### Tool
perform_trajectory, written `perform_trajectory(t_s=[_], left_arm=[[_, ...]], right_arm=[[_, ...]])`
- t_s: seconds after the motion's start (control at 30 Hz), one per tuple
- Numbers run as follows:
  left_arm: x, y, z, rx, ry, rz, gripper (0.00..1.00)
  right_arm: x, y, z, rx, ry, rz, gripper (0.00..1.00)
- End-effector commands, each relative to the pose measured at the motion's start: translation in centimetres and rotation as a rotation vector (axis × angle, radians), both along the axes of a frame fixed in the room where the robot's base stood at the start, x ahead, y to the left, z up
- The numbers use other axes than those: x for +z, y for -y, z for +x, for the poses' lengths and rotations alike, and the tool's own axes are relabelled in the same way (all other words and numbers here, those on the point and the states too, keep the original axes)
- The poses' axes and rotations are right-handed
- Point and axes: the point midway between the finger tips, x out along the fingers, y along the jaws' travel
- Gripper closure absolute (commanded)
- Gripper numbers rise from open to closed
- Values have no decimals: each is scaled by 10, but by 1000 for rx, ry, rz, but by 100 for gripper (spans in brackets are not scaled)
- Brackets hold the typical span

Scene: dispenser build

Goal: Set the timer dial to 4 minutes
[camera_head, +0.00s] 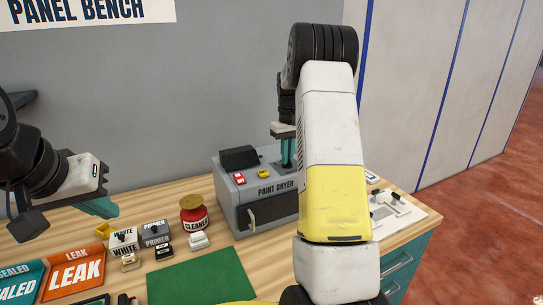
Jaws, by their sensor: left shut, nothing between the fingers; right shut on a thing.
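The grey paint dryer (277,187) stands on the bench, with a red button and a yellow button on its sloped top and a dark handle on its front. My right gripper (288,160) points down at the right part of the dryer's top, its teal fingers shut on what appears to be the timer dial. The fingers and my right arm hide the dial, so its setting cannot be read. My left gripper (106,208) is shut and empty, held over the left part of the bench.
A red cleaner jar (194,222), a white paint box (124,242) and a primer box (155,234) stand left of the dryer. A green mat (203,277) lies in front. Leak and sealed signs (75,272) are at left. A white panel (398,214) is at right.

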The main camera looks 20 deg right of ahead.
Motion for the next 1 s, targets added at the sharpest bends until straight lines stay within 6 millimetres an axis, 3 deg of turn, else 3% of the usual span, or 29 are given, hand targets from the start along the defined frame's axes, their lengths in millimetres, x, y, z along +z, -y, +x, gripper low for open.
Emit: perform_trajectory(t_s=[0.33,0.37,0.47,0.8,1.0], left_arm=[[0,0,0,0,0,0,100],[0,0,0,0,0,0,100],[0,0,0,0,0,0,100],[0,0,0,0,0,0,100],[0,0,0,0,0,0,100]], right_arm=[[1,0,1,-2,3,-1,100],[1,0,1,-2,3,-1,86],[1,0,1,-1,3,-1,68],[3,0,1,-1,2,-1,68],[29,0,1,-1,4,-1,68]])
